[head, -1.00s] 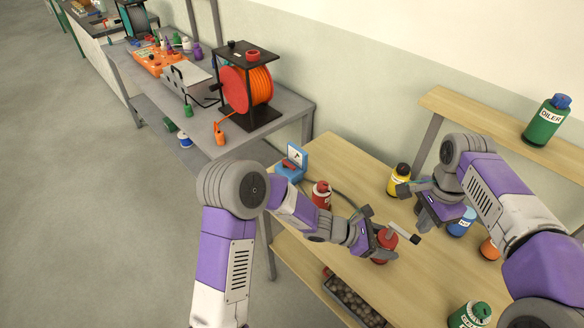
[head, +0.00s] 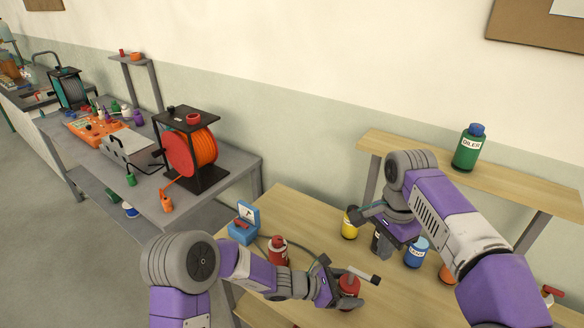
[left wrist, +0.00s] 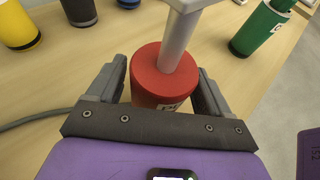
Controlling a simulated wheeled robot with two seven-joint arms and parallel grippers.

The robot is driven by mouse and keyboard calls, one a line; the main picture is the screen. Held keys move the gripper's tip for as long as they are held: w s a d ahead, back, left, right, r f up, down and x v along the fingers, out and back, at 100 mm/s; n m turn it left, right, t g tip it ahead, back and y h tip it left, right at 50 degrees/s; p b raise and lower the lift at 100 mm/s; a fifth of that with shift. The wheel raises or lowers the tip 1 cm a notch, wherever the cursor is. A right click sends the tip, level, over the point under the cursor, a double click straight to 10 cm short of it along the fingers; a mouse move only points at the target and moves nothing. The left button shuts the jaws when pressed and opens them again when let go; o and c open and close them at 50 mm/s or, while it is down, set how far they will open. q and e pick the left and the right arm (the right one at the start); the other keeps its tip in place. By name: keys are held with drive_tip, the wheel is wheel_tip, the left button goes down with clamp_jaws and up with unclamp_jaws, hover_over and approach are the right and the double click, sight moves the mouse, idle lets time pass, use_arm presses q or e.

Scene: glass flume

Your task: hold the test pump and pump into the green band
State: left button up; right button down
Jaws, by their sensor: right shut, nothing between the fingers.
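The red test pump (head: 348,287) stands on the wooden bench. Its grey handle with a dark grip leans to the right on top. In the left wrist view the pump (left wrist: 158,84) is between the fingers of my left gripper (left wrist: 160,85), with a thin gap on the left side. My left gripper (head: 338,288) looks open around it. My right gripper (head: 364,214) is shut and empty, above the bench and behind the pump. A blue gauge box (head: 242,228) with its lid raised is at the left end of the bench; its dial is too small to read.
A dark hose runs from the gauge box along the bench. A red bottle (head: 278,250), a yellow bottle (head: 349,227) and a blue bottle (head: 416,253) stand nearby. An orange hose reel (head: 190,152) is on the grey table.

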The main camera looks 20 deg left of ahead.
use_arm(q)
drive_tip(key=shift+o, duration=1)
